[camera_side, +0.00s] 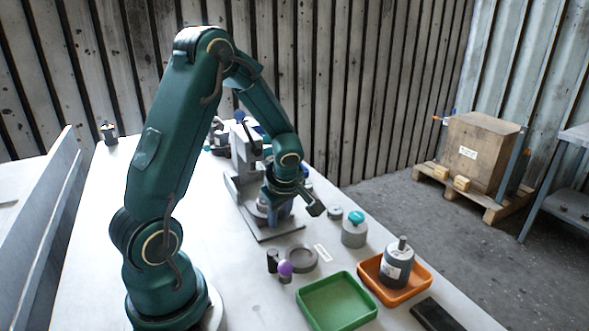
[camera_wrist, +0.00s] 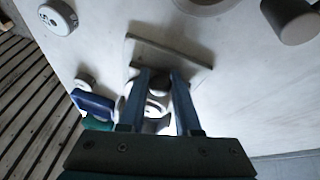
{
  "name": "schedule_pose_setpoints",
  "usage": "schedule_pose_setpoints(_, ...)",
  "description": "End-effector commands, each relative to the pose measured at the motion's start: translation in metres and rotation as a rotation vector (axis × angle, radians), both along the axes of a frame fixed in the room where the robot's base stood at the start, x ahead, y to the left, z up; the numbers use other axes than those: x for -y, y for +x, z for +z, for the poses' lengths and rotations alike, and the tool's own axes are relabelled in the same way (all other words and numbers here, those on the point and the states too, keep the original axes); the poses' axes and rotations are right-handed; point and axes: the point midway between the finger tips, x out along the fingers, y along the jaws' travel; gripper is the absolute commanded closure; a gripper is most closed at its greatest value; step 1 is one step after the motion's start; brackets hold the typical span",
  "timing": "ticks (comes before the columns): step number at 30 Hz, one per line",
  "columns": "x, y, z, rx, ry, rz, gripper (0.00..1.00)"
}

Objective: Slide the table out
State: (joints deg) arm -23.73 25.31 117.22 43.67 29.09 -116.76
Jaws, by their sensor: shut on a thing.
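A grey upright fixture (camera_side: 243,160) stands on the bench, with a flat base plate (camera_side: 268,236) at its foot. My gripper (camera_side: 277,208) is low in front of the upright, over the plate. In the wrist view its two blue fingers (camera_wrist: 163,78) close around a pale part with a dark opening (camera_wrist: 157,104). This looks like the sliding table, but the fingers hide much of it. The plate's grey edge (camera_wrist: 165,50) shows just beyond the fingertips. How far the table is out along the fixture cannot be told.
To the right are a grey cylinder with a teal top (camera_side: 354,232), an orange tray (camera_side: 420,278) holding a dark motor-like part (camera_side: 397,266), and an empty green tray (camera_side: 337,302). A grey ring (camera_side: 301,258) and a purple-topped piece (camera_side: 285,269) lie in front. The bench's left side is mostly clear.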

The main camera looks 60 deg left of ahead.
Motion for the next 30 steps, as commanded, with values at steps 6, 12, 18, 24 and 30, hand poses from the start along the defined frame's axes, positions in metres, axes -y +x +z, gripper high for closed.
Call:
schedule_pose_setpoints(6, 0.026, 0.001, 0.001, 0.007, 0.001, -0.004, 1.00)
schedule_pose_setpoints(12, 0.028, 0.001, 0.001, 0.007, 0.001, 0.001, 1.00)
schedule_pose_setpoints(18, 0.028, 0.001, 0.000, 0.007, 0.001, 0.001, 0.57)
schedule_pose_setpoints(24, 0.028, 0.000, 0.000, 0.006, 0.001, 0.001, 0.39)
schedule_pose_setpoints(30, 0.028, 0.000, 0.002, 0.005, 0.002, 0.000, 0.39)
